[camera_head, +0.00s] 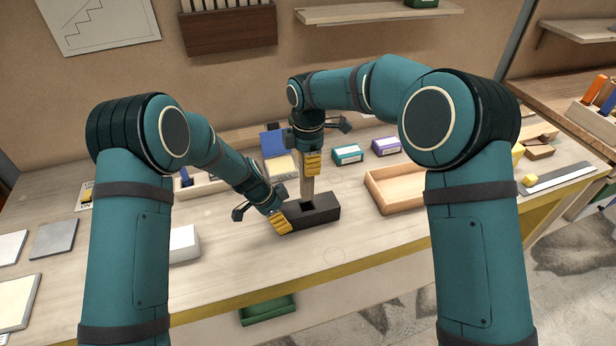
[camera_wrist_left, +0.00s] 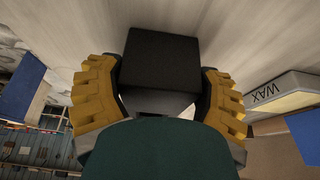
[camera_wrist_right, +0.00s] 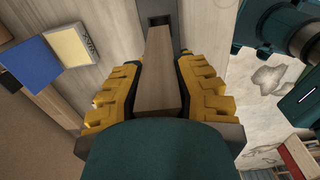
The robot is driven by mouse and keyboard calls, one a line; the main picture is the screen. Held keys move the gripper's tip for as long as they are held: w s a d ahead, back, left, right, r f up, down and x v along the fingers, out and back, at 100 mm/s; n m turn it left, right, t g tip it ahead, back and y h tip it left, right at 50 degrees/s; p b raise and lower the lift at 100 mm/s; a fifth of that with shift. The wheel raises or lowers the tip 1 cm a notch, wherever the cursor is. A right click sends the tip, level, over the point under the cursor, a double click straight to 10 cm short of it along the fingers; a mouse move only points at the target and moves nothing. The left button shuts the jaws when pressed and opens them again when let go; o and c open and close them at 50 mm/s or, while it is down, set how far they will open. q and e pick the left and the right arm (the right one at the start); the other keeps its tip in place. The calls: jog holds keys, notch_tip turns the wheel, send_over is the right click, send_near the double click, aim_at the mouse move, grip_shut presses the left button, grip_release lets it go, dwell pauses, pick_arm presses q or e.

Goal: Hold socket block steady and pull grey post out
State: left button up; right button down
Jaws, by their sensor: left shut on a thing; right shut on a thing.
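The dark socket block (camera_head: 322,213) lies on the workbench in the middle of the head view. My left gripper (camera_head: 277,221) is shut on its left end; the left wrist view shows the block (camera_wrist_left: 160,62) between the yellow fingers. The grey-brown post (camera_head: 306,188) stands roughly upright over the block. My right gripper (camera_head: 313,164) is shut on its upper part from above. In the right wrist view the post (camera_wrist_right: 158,75) runs between the fingers toward the block's dark opening (camera_wrist_right: 159,19). I cannot tell how deep its lower end sits.
An open wooden tray (camera_head: 396,191) stands right of the block. Teal (camera_head: 347,154) and purple (camera_head: 386,146) boxes are behind it. A blue-lidded wax box (camera_head: 275,146) is behind the arms. A white block (camera_head: 184,244) lies at left. Bench in front of the block is clear.

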jog(key=shift+r, duration=1)
pick_arm(q)
jog(key=o, duration=1.3)
jog(key=shift+c, duration=0.2)
jog(key=shift+v, duration=2.5)
jog(key=v, duration=1.2)
